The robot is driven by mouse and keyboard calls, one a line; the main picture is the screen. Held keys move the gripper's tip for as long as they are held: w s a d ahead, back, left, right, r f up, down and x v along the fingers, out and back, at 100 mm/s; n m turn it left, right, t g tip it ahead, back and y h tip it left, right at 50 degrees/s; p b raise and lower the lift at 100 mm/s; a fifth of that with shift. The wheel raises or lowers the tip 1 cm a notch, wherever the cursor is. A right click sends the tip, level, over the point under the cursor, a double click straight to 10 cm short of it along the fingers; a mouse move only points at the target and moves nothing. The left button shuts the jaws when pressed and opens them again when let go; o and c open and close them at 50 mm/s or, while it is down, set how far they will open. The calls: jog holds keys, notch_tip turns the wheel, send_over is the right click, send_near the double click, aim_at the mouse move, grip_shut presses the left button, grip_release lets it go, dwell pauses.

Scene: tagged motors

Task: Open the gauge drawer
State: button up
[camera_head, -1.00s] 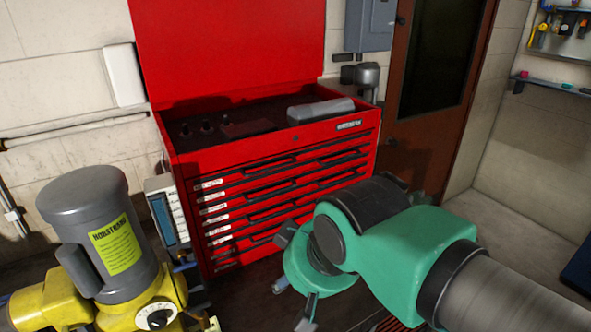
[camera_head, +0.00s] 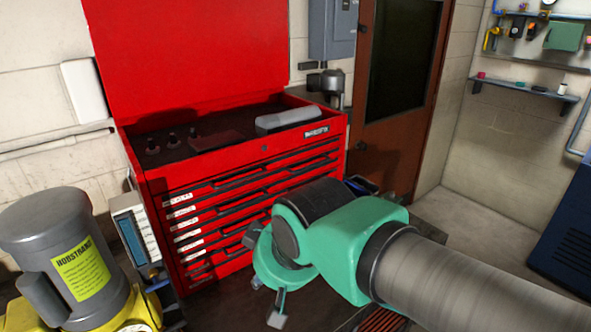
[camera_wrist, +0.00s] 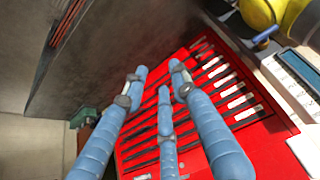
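The red tool chest (camera_head: 335,140) stands against the wall with its lid up. Its front has several shallow drawers (camera_head: 238,192), all looking shut, with white labels at their left ends. The labels are too small to read, so I cannot tell which is the gauge drawer. In the wrist view the drawer fronts (camera_wrist: 190,92) run diagonally beyond my fingers. My gripper (camera_wrist: 160,77) has three blue fingers spread apart with nothing between them. In the head view my gripper (camera_head: 262,280) is low in front of the chest, and my arm hides the lower right drawers.
A yellow and grey motor (camera_head: 50,250) stands at the front left. A narrow case with a blue panel (camera_head: 134,240) is beside the chest's left side. A brown door (camera_head: 395,150) is behind to the right, and a dark blue cabinet (camera_head: 565,235) stands at the far right.

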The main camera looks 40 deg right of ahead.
jog(key=w+d+r+n+t+h+p, duration=0.4)
jog(key=w+d, duration=0.4)
jog(key=d, duration=0.5)
jog(key=w+d+r+n+t+h+p, duration=0.1)
jog(key=w+d+r+n+p, duration=0.3)
jog(key=w+d, duration=0.65)
jog(key=s+d+f+n+t+y+p, duration=0.3)
jog(key=s+d+n+t+y+p, duration=0.1)
jog(key=d+n+p, duration=0.3)
jog(key=s+n+y+p, duration=0.1)
jog(key=n+p, duration=0.1)
jog(key=shift+s+n+t, duration=0.25)
jog(key=shift+n+t, duration=0.05)
jog(key=shift+n, duration=0.1)
jog(key=shift+w+d, duration=0.1)
jog(key=shift+p+x, duration=0.4)
jog(key=shift+x, duration=6.45)
